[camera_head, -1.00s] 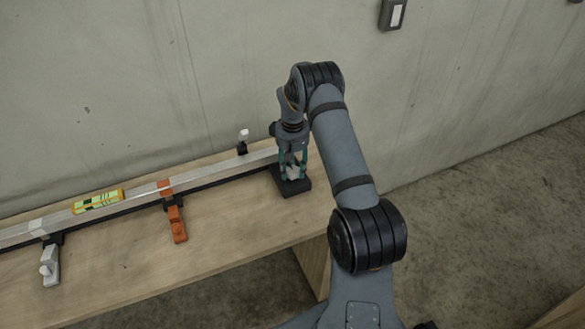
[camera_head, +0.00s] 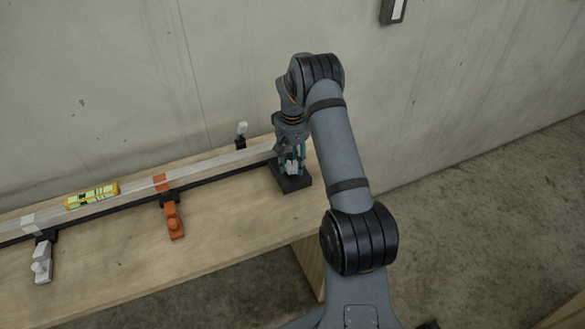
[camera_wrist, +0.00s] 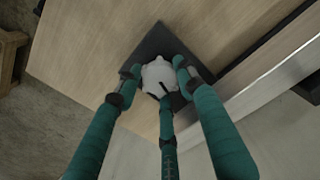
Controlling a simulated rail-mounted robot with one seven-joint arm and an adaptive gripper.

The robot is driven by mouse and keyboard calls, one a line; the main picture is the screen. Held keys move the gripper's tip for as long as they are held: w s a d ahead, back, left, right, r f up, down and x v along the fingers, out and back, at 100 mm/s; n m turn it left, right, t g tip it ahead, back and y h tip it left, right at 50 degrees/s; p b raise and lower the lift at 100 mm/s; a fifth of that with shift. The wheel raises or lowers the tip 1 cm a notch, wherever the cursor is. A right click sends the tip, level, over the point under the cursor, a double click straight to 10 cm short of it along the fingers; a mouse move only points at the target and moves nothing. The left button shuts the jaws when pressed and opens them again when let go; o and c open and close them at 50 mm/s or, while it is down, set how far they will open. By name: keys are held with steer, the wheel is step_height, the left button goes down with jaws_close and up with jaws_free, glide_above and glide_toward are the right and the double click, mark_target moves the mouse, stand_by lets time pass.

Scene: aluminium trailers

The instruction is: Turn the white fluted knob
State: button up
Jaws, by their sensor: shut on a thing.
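The white fluted knob (camera_wrist: 159,75) sits on a dark block in the wrist view, with its lobed rim showing. In the head view the knob (camera_head: 292,167) is partly hidden between the fingers. My gripper (camera_wrist: 156,84) has three teal fingers with dark tips; they are closed around the knob's sides. In the head view my gripper (camera_head: 291,165) points down at the right end of the bench, over the dark block (camera_head: 291,184).
The wooden bench (camera_head: 120,252) carries a long aluminium bar (camera_head: 205,164) ending at the block. A yellow level (camera_head: 91,196), an orange clamp (camera_head: 174,220) and a white-handled clamp (camera_head: 41,264) are to the left. A small white-topped lever (camera_head: 241,130) stands behind the bar. A concrete wall is behind.

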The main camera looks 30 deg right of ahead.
steer(key=m+b, duration=0.5)
steer(key=shift+w+f+m, duration=0.15)
steer(key=shift+m, duration=0.15)
steer(key=m+b, duration=0.4)
steer(key=m, duration=0.1)
steer(key=m+b, duration=0.3)
steer(key=m, duration=0.2)
steer(key=shift+m, duration=0.4)
steer(key=m+b, duration=0.1)
steer(key=m, duration=0.3)
steer(key=shift+r+m+b, duration=0.2)
steer(key=shift+m+b, duration=0.2)
steer(key=shift+d, duration=0.1)
steer(key=o, duration=1.2)
steer(key=shift+c, duration=0.2)
